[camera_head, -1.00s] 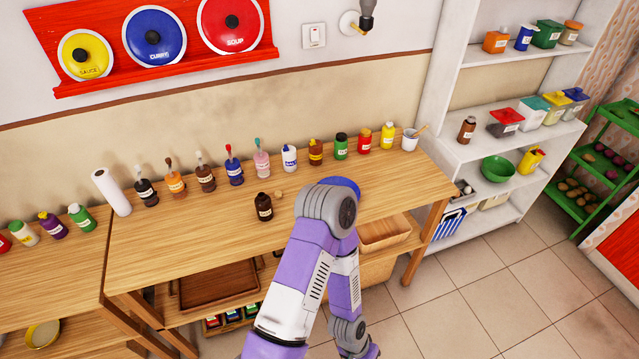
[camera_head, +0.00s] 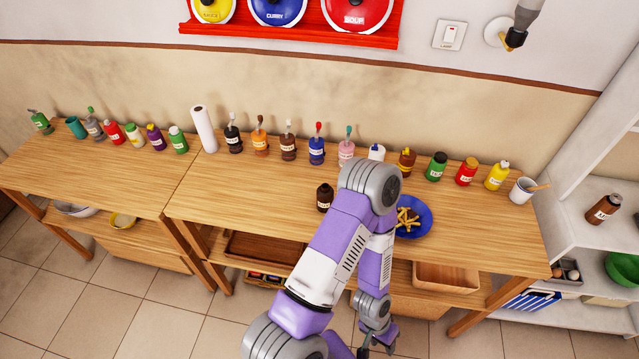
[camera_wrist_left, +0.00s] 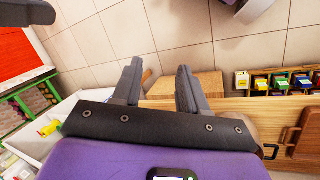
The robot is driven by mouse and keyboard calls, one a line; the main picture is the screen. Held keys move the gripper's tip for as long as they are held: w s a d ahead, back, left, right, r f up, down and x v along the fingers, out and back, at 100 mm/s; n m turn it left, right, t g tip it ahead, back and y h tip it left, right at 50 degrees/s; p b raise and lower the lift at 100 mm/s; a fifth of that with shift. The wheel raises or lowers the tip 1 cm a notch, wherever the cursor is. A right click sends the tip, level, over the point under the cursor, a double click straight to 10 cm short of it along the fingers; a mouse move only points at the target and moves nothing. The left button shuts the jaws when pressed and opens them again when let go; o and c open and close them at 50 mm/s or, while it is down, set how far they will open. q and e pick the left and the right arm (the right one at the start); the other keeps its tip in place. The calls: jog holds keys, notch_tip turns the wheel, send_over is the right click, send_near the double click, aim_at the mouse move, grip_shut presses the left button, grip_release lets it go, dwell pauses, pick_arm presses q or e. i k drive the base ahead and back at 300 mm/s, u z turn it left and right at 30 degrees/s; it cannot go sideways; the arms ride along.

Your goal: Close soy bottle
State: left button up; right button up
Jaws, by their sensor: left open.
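A small dark brown bottle (camera_head: 324,198) with a pale label stands upright near the middle of the wooden table in the head view. I take it for the soy bottle, but the label is too small to read. Its top looks dark, and I cannot tell whether it is open. A small cork-like piece beside it in the earlier view is hidden by my left arm now. My left gripper (camera_head: 378,338) hangs low in front of the table, well below and apart from the bottle. In the left wrist view its two fingers (camera_wrist_left: 157,82) are apart and empty.
A row of several sauce bottles (camera_head: 289,148) lines the back of the table. A blue plate with fries (camera_head: 424,217) sits right of my arm. A wooden bin (camera_head: 446,277) and a tray (camera_head: 266,248) are below the tabletop. The tabletop left of the dark bottle is clear.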

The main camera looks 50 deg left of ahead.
aim_at(325, 193)
jog(key=u, duration=0.5)
jog(key=i, duration=0.4)
jog(key=u, duration=0.45)
